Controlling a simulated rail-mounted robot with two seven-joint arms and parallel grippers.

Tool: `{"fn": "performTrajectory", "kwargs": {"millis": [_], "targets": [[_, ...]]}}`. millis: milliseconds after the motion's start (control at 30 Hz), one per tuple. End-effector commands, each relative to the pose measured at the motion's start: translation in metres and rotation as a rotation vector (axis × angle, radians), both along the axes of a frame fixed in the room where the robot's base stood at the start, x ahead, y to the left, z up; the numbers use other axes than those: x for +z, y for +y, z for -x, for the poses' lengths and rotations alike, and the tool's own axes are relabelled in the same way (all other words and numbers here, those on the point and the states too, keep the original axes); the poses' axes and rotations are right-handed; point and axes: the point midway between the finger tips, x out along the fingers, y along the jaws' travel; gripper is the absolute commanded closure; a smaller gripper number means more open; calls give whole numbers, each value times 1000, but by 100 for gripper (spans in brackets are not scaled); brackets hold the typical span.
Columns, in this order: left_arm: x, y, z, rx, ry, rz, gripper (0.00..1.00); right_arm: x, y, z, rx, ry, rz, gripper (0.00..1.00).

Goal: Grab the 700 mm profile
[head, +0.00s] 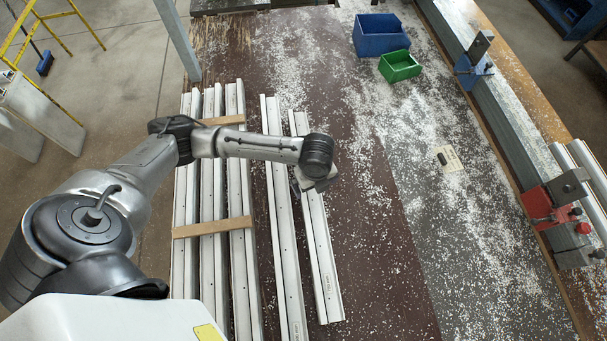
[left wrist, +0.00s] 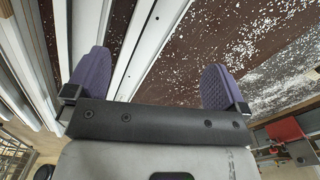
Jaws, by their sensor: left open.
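Several long white-silver profiles lie lengthwise on the bench. The shortest loose profile (head: 322,255) is the rightmost; it carries a small label I cannot read, so its length is not legible. A longer loose profile (head: 283,235) lies just left of it. My left gripper (head: 316,182) is over the shortest profile, its fingers mostly hidden under the wrist in the head view. In the left wrist view my left gripper (left wrist: 153,80) is open and empty, with two purple-padded fingers. A white profile (left wrist: 150,38) runs between the fingers' lines, closer to the left finger. My right gripper is not in view.
Left of the loose profiles, more profiles (head: 210,265) lie with wooden strips (head: 212,228) across them. A blue bin (head: 379,35) and a green bin (head: 400,66) stand at the back. A clamp rail with a red clamp (head: 548,205) runs along the right. White chips litter the bench.

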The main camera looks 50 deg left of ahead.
Motion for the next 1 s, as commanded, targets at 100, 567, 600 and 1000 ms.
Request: {"fn": "performTrajectory", "kwargs": {"millis": [100,567,600,1000], "targets": [[0,-2,2,-148,12,7,0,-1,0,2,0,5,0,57],[-45,-2,3,-284,14,5,0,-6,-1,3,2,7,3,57],[-52,-1,3,-283,14,4,0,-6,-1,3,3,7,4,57],[-86,-1,2,-284,10,4,0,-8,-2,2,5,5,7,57]]}}
